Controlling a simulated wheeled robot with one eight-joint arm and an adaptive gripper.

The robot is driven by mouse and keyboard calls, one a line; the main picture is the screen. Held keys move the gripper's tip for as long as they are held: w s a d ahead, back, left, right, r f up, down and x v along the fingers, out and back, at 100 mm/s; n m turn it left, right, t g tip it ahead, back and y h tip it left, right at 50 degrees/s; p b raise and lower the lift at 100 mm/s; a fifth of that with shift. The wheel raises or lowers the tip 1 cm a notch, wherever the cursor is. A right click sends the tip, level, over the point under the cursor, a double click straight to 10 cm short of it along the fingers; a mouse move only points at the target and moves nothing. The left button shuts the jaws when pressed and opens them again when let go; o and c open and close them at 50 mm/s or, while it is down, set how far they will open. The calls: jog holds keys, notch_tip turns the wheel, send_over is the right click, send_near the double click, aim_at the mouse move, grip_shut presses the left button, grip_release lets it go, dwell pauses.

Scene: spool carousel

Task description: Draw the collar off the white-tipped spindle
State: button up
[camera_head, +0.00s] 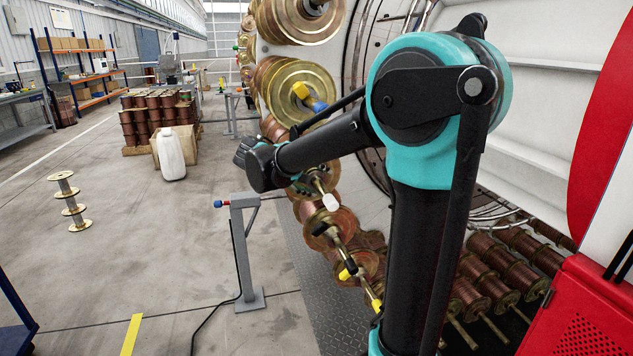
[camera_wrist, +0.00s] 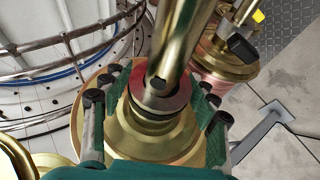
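In the head view the white-tipped spindle (camera_head: 330,202) stands out from a copper-and-brass spool just below my forearm. In the wrist view a brass spindle (camera_wrist: 175,45) runs up past the top edge, so its tip colour is out of view. A reddish collar (camera_wrist: 148,101) with a dark ring sits around this spindle against a stepped brass hub (camera_wrist: 155,148). My gripper (camera_wrist: 160,82) has its green-padded fingers on either side of the collar, with gaps visible beside it. I cannot make out the gripper's fingers in the head view.
In the head view a yellow-tipped one (camera_head: 347,272) is lower. A grey post (camera_head: 243,250) with a red-and-blue end stands left of the carousel.

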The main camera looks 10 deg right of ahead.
aim_at(321, 192)
jog(key=c, duration=1)
jog(key=shift+o, duration=0.2)
jog(key=shift+s+d+r, duration=0.1)
jog(key=shift+s+d, duration=0.1)
jog(key=shift+s, duration=2.05)
jog(key=shift+s+d+r, duration=0.1)
jog(key=shift+s+d, duration=0.05)
jog(key=shift+s, duration=2.1)
jog(key=shift+s, duration=0.1)
jog(key=s, duration=0.8)
jog(key=shift+s+d, duration=0.4)
jog(key=shift+d, duration=0.05)
jog(key=shift+s, duration=0.1)
jog(key=s, duration=0.3)
jog(key=shift+s+d, duration=0.15)
jog(key=shift+s, duration=0.15)
jog(key=s+a, duration=0.1)
jog(key=a, duration=1.1)
